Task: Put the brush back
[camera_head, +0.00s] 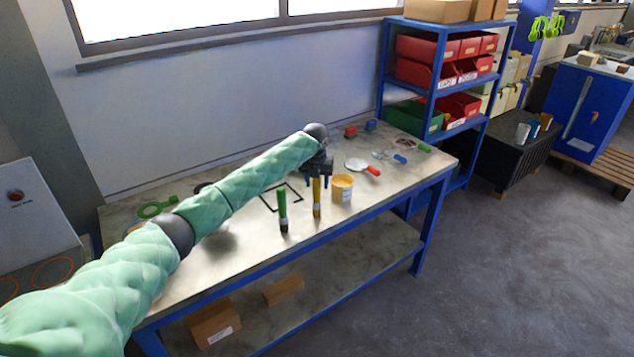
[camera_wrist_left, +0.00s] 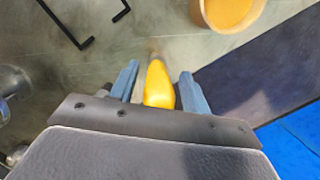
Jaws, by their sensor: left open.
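A yellow-handled tool (camera_head: 316,199), which looks like a brush, stands upright near the front edge of the table. A similar green tool (camera_head: 283,208) with a dark lower end stands upright to its left. I cannot tell for certain which is the task's brush. My left gripper (camera_head: 318,179) is directly above the yellow tool, fingers pointing down. In the left wrist view, my left gripper (camera_wrist_left: 159,80) is open, with the yellow handle (camera_wrist_left: 158,84) between its two fingers and gaps on both sides. My right gripper is not in view.
A tub of yellow-orange content (camera_head: 342,188) stands just right of the yellow tool. A black square outline (camera_head: 270,204) marks the table (camera_head: 225,262) behind the tools. A red-handled round tool (camera_head: 363,167) and small coloured items lie farther right. Blue shelving (camera_head: 383,65) stands beyond.

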